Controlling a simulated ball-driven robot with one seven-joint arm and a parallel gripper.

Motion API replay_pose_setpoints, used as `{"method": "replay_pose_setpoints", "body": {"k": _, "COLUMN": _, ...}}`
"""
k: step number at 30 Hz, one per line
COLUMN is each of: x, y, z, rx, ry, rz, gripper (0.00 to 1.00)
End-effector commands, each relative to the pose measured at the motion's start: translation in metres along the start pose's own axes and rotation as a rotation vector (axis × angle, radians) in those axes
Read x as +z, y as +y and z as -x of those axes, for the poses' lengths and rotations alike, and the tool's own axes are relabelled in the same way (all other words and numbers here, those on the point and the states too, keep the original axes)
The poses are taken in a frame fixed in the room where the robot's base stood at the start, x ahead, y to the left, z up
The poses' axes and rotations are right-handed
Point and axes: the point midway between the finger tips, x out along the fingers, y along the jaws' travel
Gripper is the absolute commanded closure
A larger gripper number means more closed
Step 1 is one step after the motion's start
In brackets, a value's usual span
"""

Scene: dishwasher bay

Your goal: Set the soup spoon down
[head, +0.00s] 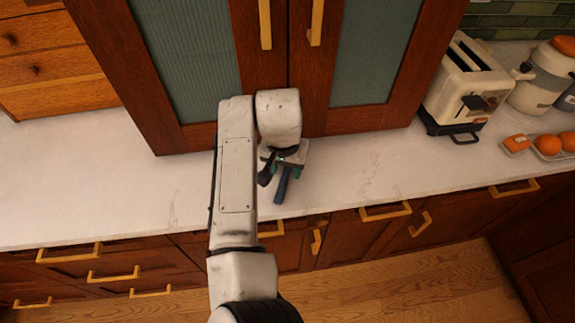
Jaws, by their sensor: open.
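My gripper (281,171) is over the white countertop, in front of the tall wooden cabinet, with its jaws open. A dark blue, narrow thing (282,187) shows just below the jaws and points toward the counter's front edge. It looks like the handle of the soup spoon, but the spoon's bowl is hidden by my gripper and wrist. I cannot tell whether it lies on the counter or touches a finger.
A cream toaster (466,88), a lidded jar (545,75) and orange round things (547,145) stand at the right. The cabinet (270,50) rises close behind the gripper.

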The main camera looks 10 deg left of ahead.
Motion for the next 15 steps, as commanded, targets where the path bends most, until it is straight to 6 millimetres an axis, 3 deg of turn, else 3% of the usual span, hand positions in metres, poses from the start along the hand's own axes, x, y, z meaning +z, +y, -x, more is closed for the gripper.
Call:
{"method": "replay_pose_setpoints", "body": {"k": 8, "x": -0.0001, "y": 0.0, "z": -0.0049, "rx": -0.001, "ry": 0.001, "rz": 0.0, "gripper": 0.5}}
{"method": "replay_pose_setpoints", "body": {"k": 15, "x": -0.0001, "y": -0.0001, "z": -0.0045, "rx": -0.001, "ry": 0.001, "rz": 0.0, "gripper": 0.71}}
